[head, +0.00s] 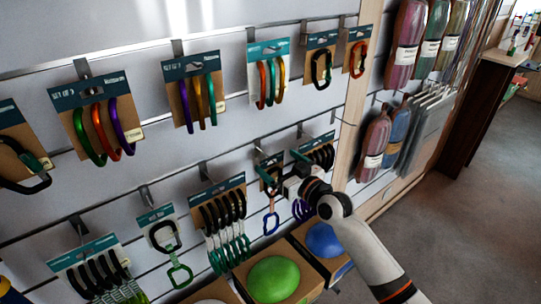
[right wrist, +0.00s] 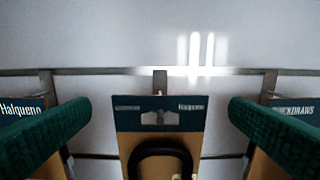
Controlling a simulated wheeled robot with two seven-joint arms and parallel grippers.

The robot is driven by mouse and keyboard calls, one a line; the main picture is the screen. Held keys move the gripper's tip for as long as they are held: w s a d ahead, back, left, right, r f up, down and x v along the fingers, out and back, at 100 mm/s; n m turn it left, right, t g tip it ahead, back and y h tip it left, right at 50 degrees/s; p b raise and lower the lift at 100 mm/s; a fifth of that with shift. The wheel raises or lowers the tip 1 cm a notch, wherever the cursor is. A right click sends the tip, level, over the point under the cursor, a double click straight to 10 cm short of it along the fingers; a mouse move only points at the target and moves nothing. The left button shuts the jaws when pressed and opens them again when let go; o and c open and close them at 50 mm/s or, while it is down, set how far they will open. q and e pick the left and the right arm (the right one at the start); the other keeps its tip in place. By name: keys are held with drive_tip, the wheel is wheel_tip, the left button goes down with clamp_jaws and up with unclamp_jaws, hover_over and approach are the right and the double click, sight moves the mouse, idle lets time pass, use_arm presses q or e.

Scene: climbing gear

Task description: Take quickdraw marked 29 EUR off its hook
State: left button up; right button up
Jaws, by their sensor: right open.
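A single quickdraw on a brown card with a dark green header (right wrist: 160,114) hangs from a hook in the middle of the right wrist view. Its black upper carabiner (right wrist: 163,158) shows at the bottom; the lower part is cut off. In the head view its blue lower carabiner (head: 271,222) hangs below my right gripper (head: 279,160). That gripper is open, its two green-padded fingers either side of the card, with gaps between in the wrist view. The 29 EUR marking is not readable. My left gripper is not in view.
Multi-quickdraw packs hang close on both sides, one at left (head: 222,222) and one at right (head: 318,157). Carabiner sets (head: 192,90) hang on the upper rail. Boxes with a green dome (head: 273,279) and a blue dome (head: 324,240) stand below. A wooden post (head: 350,120) is to the right.

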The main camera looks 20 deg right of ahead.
sight(272, 159)
drive_tip(key=shift+x, duration=2.7)
drive_tip(key=shift+c, duration=0.6)
drive_tip(key=c, duration=1)
drive_tip(key=shift+r+p, duration=0.3)
drive_tip(key=shift+s+d, duration=0.1)
drive_tip(key=shift+s, duration=0.1)
drive_tip(key=shift+s+d+r+p, duration=0.15)
drive_tip(key=shift+s+d+p, duration=0.05)
drive_tip(key=shift+s+p, duration=0.3)
drive_tip(key=shift+s, duration=0.1)
